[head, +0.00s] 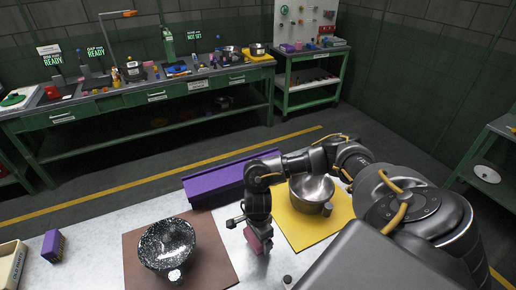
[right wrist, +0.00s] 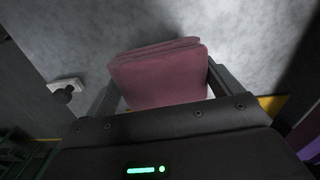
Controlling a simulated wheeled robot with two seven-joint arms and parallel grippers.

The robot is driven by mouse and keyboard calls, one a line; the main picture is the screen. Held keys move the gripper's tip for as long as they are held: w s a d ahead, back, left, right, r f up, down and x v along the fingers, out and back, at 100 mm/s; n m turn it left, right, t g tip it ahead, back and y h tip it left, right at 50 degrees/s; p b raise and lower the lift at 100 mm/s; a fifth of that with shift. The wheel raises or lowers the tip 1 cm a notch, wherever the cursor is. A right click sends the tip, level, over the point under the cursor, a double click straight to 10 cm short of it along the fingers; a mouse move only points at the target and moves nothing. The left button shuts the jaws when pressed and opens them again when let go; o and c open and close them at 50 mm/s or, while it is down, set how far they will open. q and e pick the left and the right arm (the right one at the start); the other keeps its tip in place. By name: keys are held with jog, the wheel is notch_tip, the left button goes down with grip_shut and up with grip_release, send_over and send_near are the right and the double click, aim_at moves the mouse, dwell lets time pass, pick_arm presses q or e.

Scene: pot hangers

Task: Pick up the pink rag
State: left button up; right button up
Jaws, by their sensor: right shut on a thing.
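My right gripper (head: 255,232) reaches down over the light grey table between the brown mat and the yellow mat. It is shut on the pink rag (head: 259,241), a folded dull-pink cloth. In the right wrist view the rag (right wrist: 160,75) sits between the two fingers of the right gripper (right wrist: 158,85), its folded layers facing away from the palm. Grey table surface shows behind it. I cannot tell whether the rag's lower edge touches the table. My left gripper is not in view.
A speckled black bowl (head: 167,247) stands on the brown mat (head: 218,265). A metal pot (head: 311,194) stands on the yellow mat (head: 290,228). A purple tray (head: 215,183) lies along the far edge. A purple sponge or brush (head: 54,245) and a beige box (head: 12,262) are at left.

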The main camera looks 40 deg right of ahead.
jog(key=s+r, duration=0.1)
jog(key=r, duration=0.1)
jog(key=s+r, duration=0.3)
jog(key=r, duration=0.1)
jog(key=shift+s, duration=0.15)
jog(key=s+r+p, duration=0.2)
jog(key=s+r, duration=0.2)
jog(key=s, duration=0.5)
jog(key=shift+s+a, duration=0.15)
jog(key=shift+s, duration=0.25)
jog(key=shift+r, duration=0.1)
